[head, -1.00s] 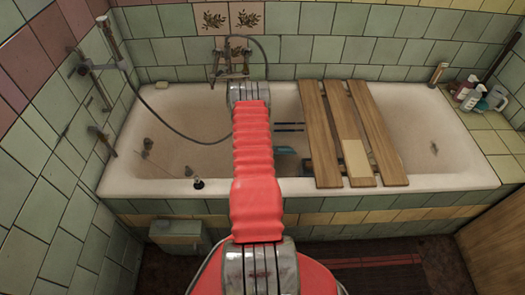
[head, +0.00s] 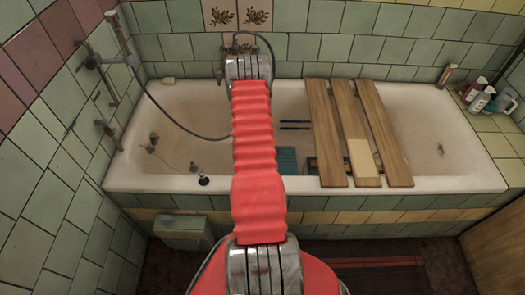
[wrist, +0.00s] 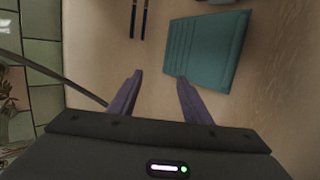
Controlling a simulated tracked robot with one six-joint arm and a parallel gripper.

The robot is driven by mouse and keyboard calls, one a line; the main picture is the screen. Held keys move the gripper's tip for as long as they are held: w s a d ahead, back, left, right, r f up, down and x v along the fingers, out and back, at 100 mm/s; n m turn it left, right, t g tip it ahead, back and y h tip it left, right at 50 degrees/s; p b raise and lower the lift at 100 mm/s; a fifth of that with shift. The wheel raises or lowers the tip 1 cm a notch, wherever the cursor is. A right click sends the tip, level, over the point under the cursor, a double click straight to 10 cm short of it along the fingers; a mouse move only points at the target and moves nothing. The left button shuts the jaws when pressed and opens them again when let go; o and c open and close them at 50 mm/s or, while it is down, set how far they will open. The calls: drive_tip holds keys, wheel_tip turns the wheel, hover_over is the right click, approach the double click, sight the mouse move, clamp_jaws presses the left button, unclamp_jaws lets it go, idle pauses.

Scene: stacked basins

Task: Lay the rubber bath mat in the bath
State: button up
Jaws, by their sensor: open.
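A teal ribbed mat (wrist: 205,50), which looks like the rubber bath mat, lies inside the bath (head: 465,170), left of the wooden boards. In the head view part of the mat (head: 286,160) shows just right of my arm. A dark band runs along its right edge in the wrist view; I cannot tell whether it lies fully flat. My gripper (wrist: 158,85) has its two purple fingers apart, with nothing between them. The mat lies beyond and right of the fingertips, apart from them. My arm hides the gripper in the head view.
Wooden boards (head: 345,135) span the bath right of my arm. Two dark blue bars (head: 295,126) show inside the bath. A shower hose (head: 165,115) hangs at the left. Bottles (head: 480,98) stand on the right ledge. A dark red slatted mat (head: 390,262) lies on the floor.

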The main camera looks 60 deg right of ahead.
drive_tip(key=shift+v, duration=2.4)
drive_tip(key=w+a+r+m+t+y, duration=0.1)
drive_tip(key=w+a+r+t, duration=0.1)
drive_tip(key=w+a+r, duration=0.45)
drive_tip(key=w+a+r+t+y, duration=0.1)
drive_tip(key=w+a+r+y, duration=0.15)
drive_tip(key=w+r, duration=0.7)
drive_tip(key=w+a+r+m+t+y, duration=0.1)
drive_tip(key=w+a+r, duration=0.2)
drive_tip(key=a+r, duration=0.5)
drive_tip(key=w+a+r+t+y, duration=0.1)
drive_tip(key=w+a+r, duration=0.2)
drive_tip(key=a+r, duration=0.5)
drive_tip(key=s+a+r+m+y, duration=0.1)
drive_tip(key=s+a+r, duration=0.2)
drive_tip(key=a+r, duration=0.45)
drive_tip(key=s+a+r+y, duration=0.1)
drive_tip(key=s+a+r, duration=0.3)
drive_tip(key=a, duration=0.6)
drive_tip(key=s+a+r, duration=0.2)
drive_tip(key=s+a, duration=0.3)
drive_tip(key=s, duration=0.2)
drive_tip(key=s+a+r+m+g+y, duration=0.1)
drive_tip(key=s+a+r, duration=0.2)
drive_tip(key=s, duration=0.4)
drive_tip(key=shift+s+a+m, duration=0.2)
drive_tip(key=shift+a+m, duration=0.1)
drive_tip(key=shift+a, duration=0.55)
